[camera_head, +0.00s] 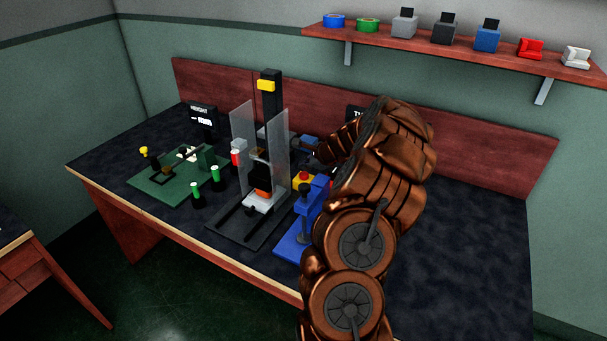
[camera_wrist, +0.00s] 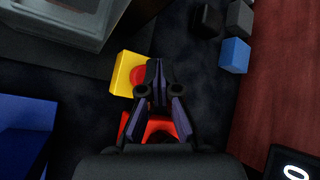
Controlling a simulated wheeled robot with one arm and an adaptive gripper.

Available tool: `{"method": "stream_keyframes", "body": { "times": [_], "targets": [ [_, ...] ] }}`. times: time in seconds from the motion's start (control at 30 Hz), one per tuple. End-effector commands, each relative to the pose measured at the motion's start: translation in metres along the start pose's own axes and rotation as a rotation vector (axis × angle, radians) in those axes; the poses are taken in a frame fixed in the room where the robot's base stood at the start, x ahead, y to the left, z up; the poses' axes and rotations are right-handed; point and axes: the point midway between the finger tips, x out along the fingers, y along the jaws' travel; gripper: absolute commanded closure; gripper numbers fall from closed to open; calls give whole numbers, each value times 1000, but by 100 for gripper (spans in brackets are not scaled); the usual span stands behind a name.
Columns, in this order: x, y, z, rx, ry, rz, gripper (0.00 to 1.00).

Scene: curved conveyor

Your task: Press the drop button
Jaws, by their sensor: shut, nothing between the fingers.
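A yellow box with a red round button (camera_head: 304,176) stands on the dark table, just right of the drop rig (camera_head: 270,95) with its tall black column and clear side panels. In the wrist view the red button (camera_wrist: 139,76) shows on its yellow box (camera_wrist: 122,72), partly covered by my fingers. My gripper (camera_wrist: 157,68) is shut and empty, with its tips over or beside the right edge of the yellow box. The gap between tips and button cannot be told. In the head view my gripper (camera_head: 313,153) is partly hidden by my arm.
A blue stand (camera_head: 293,246) is in front of the button box. A red object (camera_wrist: 160,126) lies partly hidden under my fingers. Small blocks, one blue (camera_wrist: 235,55), lie farther right in the wrist view. A green board (camera_head: 150,183) is at left.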

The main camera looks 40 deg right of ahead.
Motion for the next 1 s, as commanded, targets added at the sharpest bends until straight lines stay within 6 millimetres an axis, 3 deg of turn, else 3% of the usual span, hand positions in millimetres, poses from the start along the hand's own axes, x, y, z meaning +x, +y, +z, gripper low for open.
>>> {"method": "stream_keyframes", "body": {
  "times": [0.53,1.0],
  "targets": [
    [-32,-24,23,0,1,-1,100],
    [-32,-24,23,0,0,0,100]
  ]
}}
